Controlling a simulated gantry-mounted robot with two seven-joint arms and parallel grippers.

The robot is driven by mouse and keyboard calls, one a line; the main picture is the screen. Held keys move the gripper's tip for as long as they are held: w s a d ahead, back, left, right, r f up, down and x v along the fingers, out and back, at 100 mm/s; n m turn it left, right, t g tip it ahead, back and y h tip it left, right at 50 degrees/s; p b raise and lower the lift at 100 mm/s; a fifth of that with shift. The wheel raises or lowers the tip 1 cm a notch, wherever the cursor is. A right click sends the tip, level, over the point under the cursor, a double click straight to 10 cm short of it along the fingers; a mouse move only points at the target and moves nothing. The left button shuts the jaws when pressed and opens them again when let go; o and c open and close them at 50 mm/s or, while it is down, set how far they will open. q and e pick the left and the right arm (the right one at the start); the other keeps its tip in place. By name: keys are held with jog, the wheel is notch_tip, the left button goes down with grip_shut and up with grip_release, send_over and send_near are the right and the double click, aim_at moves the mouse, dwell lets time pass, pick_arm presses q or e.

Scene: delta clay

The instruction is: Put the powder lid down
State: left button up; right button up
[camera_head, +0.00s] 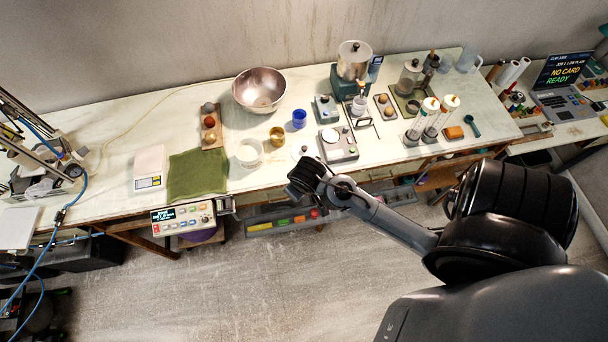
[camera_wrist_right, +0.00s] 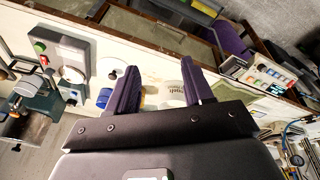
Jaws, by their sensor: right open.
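A white round lid, apparently the powder lid (camera_wrist_right: 110,67), lies flat on the bench near its front edge in the right wrist view. In the head view a small pale disc (camera_head: 304,151) shows there, partly close to my arm. My right gripper (camera_wrist_right: 161,84) is open and empty, with its fingers apart above the bench; the lid is outside them, beyond the left-hand finger. In the head view the right gripper (camera_head: 305,178) is dark and its fingers are hard to make out. A translucent white jar (camera_head: 249,153) stands on the bench to the left. My left gripper is not in view.
A gold cup (camera_head: 277,136) and blue cup (camera_head: 299,119) stand behind the lid. A scale-like device with a white disc (camera_head: 339,145) is to its right. A steel bowl (camera_head: 260,90) is farther back; a green cloth (camera_head: 197,174) lies left.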

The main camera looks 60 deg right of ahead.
jog(key=s+a+r+n+y, duration=0.1)
jog(key=s+a+r+n, duration=0.1)
jog(key=a, duration=0.3)
jog(key=s+a+r+n+t+y, duration=0.1)
jog(key=s+a+r+n, duration=0.1)
jog(key=s+a, duration=0.3)
jog(key=shift+s+r+n, duration=0.2)
jog(key=shift+r+n, duration=0.2)
jog(key=shift+r, duration=0.25)
jog(key=shift+a, duration=0.1)
notch_tip(320, 180, up, 6)
jog(key=p, duration=0.5)
jog(key=shift+f+p, duration=0.2)
jog(key=shift+p, duration=0.1)
